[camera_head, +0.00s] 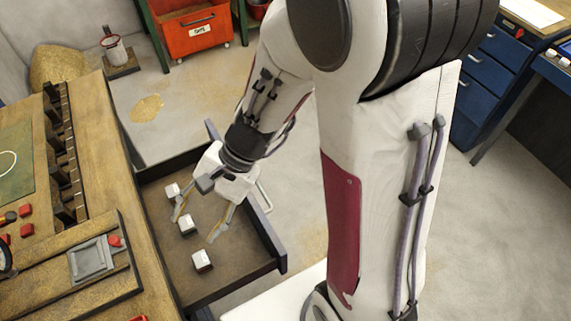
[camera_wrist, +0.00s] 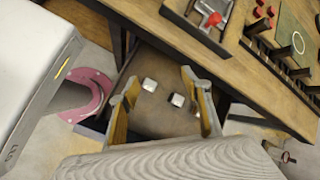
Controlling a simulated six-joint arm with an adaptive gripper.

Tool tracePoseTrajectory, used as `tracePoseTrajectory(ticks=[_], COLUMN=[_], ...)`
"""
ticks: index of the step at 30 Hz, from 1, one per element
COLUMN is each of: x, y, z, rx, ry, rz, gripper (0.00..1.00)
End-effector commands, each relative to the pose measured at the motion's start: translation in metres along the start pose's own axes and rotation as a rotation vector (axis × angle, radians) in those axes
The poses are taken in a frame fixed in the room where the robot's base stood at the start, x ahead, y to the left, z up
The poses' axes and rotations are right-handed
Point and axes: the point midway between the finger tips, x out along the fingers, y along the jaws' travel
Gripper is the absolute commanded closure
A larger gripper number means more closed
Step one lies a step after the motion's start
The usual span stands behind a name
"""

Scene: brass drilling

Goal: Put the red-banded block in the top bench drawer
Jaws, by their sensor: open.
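The bench drawer (camera_head: 240,233) is pulled out from the wooden bench and shows its brown floor. Three small white-topped blocks lie in it: one near the far end (camera_head: 172,190), one in the middle (camera_head: 187,224) and one nearer the front (camera_head: 203,260). Their sides look dark, and I cannot tell which has a red band. My gripper (camera_head: 196,224) is open, pointing down over the drawer with its fingers around the middle block's area. In the wrist view, blocks show between the spread fingers (camera_wrist: 160,82), one partly hidden by the right finger. Nothing is held.
The bench top (camera_head: 95,200) at left carries a grey fixture with a red knob (camera_head: 116,241) and several red pieces. The drawer's walls stand around my gripper. A red bin (camera_head: 190,30) and blue drawer cabinet (camera_head: 485,80) stand further back. Open floor lies beyond the drawer.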

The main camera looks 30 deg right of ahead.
Motion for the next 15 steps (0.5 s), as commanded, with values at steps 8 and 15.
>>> tracePoseTrajectory(ticks=[8, 15], x=[-0.039, -0.072], y=[0.007, 0.017], z=[0.015, 0.024], rx=[-0.219, -0.392], ry=[0.090, 0.183], rz=[0.047, 0.101], gripper=[0.52, 0.52])
